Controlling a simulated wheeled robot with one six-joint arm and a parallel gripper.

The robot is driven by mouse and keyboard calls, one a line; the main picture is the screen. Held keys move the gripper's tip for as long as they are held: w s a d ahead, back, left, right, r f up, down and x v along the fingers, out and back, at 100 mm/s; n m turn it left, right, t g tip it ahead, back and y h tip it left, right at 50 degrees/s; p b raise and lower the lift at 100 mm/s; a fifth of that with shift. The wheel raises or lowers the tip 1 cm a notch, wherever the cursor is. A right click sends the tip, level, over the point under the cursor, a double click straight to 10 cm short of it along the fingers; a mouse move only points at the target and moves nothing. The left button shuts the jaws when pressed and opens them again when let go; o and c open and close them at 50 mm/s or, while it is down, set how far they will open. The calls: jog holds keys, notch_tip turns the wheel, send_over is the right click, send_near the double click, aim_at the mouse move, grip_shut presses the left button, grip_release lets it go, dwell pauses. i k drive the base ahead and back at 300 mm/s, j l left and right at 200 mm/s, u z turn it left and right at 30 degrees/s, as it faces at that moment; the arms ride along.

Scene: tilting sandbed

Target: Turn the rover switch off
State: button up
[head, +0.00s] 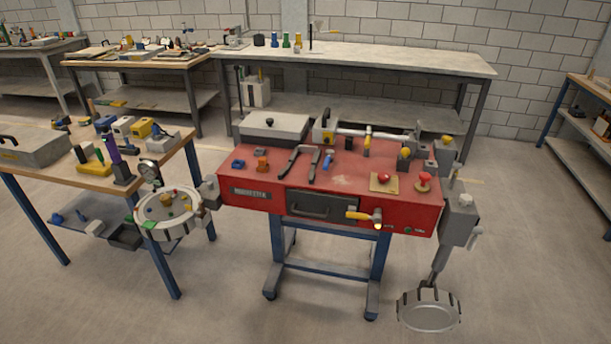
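A red bench-like machine (345,180) stands on a blue wheeled frame in the middle of the head view. A yellow lever handle (358,215) sticks out to the left from a metal pivot on its front face, beside a small glowing yellow spot (378,226). A small green button or lamp (407,230) is to the right. On the top, a red round knob (384,177) sits on a tan plate, and an orange-red knob (424,179) stands beside it. My gripper is not in view.
A round tray (168,227) with coloured bits is at the machine's left, and a round metal pan (428,318) hangs low at its right. A wooden table (100,181) with tools stands at left. A long bench (440,64) is behind. The floor in front is clear.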

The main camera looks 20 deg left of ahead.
aim_at(383, 177)
jog(key=i+j+u, duration=0.1)
jog(key=i+j, duration=0.15)
jog(key=i, duration=0.15)
jog(key=i+j, duration=0.2)
jog(key=i, duration=0.2)
jog(key=i+j+u, duration=0.15)
jog(key=i, duration=0.2)
